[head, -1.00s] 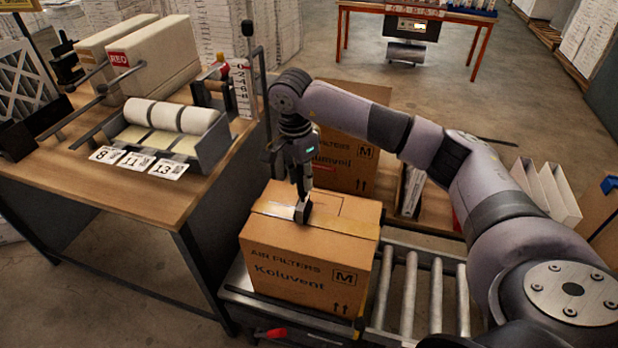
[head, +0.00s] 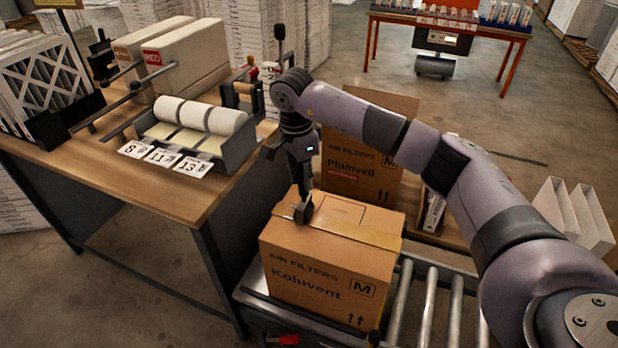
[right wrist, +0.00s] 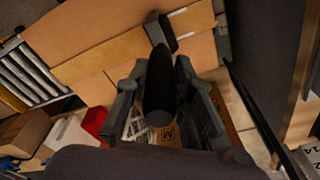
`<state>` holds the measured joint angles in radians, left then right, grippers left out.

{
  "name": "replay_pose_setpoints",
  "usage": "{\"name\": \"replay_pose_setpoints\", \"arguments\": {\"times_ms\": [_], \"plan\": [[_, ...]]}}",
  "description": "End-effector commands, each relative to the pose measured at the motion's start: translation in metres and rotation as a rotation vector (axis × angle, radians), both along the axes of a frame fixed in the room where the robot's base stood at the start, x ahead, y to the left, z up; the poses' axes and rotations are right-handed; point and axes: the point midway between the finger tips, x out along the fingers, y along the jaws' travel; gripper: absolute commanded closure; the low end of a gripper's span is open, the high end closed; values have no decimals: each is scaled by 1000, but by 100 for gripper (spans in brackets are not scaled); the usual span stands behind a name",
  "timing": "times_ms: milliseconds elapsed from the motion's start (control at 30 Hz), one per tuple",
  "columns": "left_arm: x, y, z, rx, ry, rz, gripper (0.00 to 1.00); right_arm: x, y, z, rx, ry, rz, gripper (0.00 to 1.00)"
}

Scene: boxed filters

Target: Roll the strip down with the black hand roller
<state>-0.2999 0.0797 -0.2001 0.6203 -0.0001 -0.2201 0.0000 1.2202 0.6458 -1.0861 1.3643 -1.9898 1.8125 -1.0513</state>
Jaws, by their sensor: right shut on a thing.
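A cardboard box (head: 318,283) marked Koluvent stands in front of me with its top flaps closed. A tan strip (head: 362,232) runs across its top over the seam; it also shows in the right wrist view (right wrist: 95,64). My right gripper (right wrist: 160,95) is shut on the dark handle of the black hand roller (head: 303,213). The roller head (right wrist: 160,32) is down at the strip, near the left end of the box top in the head view. Whether it presses firmly I cannot tell. My left gripper is not in view.
The box sits on a roller conveyor (head: 428,305), with a second box (head: 358,178) marked Plumveil behind it. A workbench (head: 190,195) with a roll dispenser (head: 237,150) and number cards (head: 160,157) stands to the left. White filters (head: 575,210) are at the right.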

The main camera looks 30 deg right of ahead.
Motion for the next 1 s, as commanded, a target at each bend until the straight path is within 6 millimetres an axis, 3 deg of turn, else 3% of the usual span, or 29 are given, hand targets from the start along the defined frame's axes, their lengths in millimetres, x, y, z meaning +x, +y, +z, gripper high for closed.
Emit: {"name": "replay_pose_setpoints", "arguments": {"times_ms": [1000], "plan": [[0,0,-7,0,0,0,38,38,33,3,0,-1,0,100]]}}
